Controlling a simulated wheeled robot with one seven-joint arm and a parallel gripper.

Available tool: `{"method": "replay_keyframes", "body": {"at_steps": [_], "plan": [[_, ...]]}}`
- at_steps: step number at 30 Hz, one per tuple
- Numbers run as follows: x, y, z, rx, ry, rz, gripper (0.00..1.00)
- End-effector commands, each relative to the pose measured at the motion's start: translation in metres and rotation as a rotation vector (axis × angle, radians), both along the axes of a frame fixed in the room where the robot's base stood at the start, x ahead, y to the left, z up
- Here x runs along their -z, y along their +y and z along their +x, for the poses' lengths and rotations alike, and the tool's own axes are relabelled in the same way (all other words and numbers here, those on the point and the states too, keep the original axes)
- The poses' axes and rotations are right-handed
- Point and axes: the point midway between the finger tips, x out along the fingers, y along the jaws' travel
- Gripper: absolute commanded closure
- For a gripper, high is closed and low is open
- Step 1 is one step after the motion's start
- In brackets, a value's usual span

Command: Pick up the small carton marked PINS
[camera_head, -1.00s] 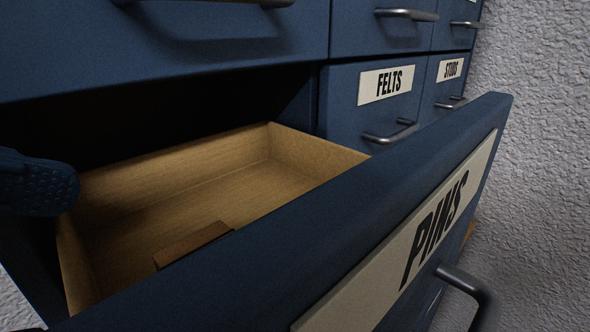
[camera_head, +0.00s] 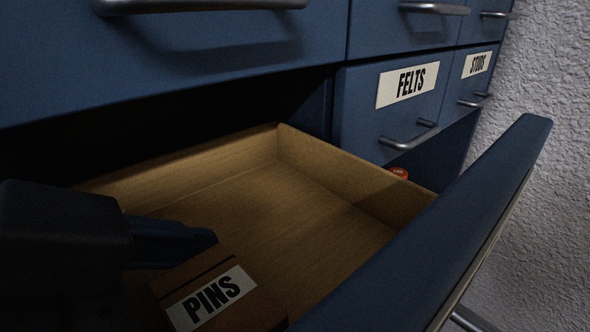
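The small brown carton with a white PINS label (camera_head: 212,294) is in the open wooden drawer (camera_head: 292,206), near its front panel. The picture's bottom edge cuts off part of the carton. My gripper (camera_head: 178,243) comes in from the left, low over the drawer. One dark blue finger shows, its tip at the carton's upper left edge. I cannot tell whether it touches the carton. The other finger is not visible, so the gap between the fingers is hidden.
The drawer's blue front panel (camera_head: 441,232) runs along the right. Closed drawers marked FELTS (camera_head: 407,84) and STUDS (camera_head: 474,65) are behind, and another blue drawer front (camera_head: 215,45) overhangs above. A small red object (camera_head: 399,173) shows beyond the drawer's side wall. The drawer's middle is empty.

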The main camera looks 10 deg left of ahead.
Motion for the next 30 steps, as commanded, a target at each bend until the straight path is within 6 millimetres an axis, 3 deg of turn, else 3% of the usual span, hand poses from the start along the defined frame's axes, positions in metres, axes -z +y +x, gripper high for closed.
{"method": "replay_keyframes", "body": {"at_steps": [8,24,30], "plan": [[0.0016,-0.0015,0.0015,-0.001,0.0,0.0,0.01],[0.0013,-0.0012,0.0015,-0.001,0.0,0.0,0.52],[0.001,-0.0012,0.0014,-0.001,0.0,0.0,0.52]]}}
